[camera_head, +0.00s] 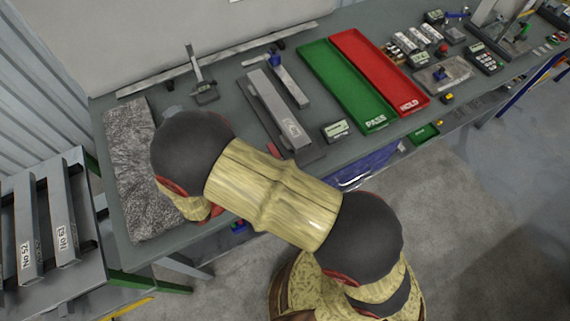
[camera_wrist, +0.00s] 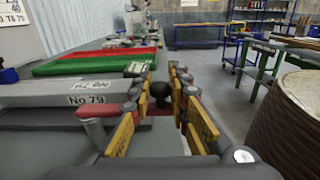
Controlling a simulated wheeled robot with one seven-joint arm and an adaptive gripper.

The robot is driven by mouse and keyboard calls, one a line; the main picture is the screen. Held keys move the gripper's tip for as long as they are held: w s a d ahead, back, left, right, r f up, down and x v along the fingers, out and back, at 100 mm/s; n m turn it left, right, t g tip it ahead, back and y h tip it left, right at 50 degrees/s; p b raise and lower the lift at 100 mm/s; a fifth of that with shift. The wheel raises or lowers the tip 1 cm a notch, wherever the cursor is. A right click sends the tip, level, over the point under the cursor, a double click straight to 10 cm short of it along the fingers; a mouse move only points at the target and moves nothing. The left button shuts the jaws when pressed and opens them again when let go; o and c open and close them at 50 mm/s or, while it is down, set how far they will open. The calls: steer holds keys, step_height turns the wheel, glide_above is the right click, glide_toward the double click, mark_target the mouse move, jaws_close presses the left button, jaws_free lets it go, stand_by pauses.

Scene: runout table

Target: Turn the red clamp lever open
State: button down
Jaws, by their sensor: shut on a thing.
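The red clamp lever (camera_wrist: 96,111) lies across the wrist view, with a red arm running sideways in front of a grey bar marked No 79 (camera_wrist: 85,99). A dark round knob (camera_wrist: 158,92) shows between my fingers, at the right part of the lever. My gripper (camera_wrist: 161,82) is shut on the lever, with its yellow-padded fingers on either side of it. In the head view my arm hides the gripper and most of the lever; a small red bit (camera_head: 273,150) shows beside my arm near the grey bar (camera_head: 280,112).
A green PASS tray (camera_head: 341,86) and a red HOLD tray (camera_head: 372,66) lie beyond the bar. A small display box (camera_head: 336,131) sits near the table edge. A dark stone slab (camera_head: 130,165) lies at left. Bars on a rack (camera_head: 28,230) stand at lower left.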

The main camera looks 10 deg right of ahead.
stand_by(0.3)
steer(key=c, duration=1.7)
jaws_free()
steer(key=shift+o, duration=0.2)
steer(key=shift+a, duration=0.1)
steer(key=v, duration=1.2)
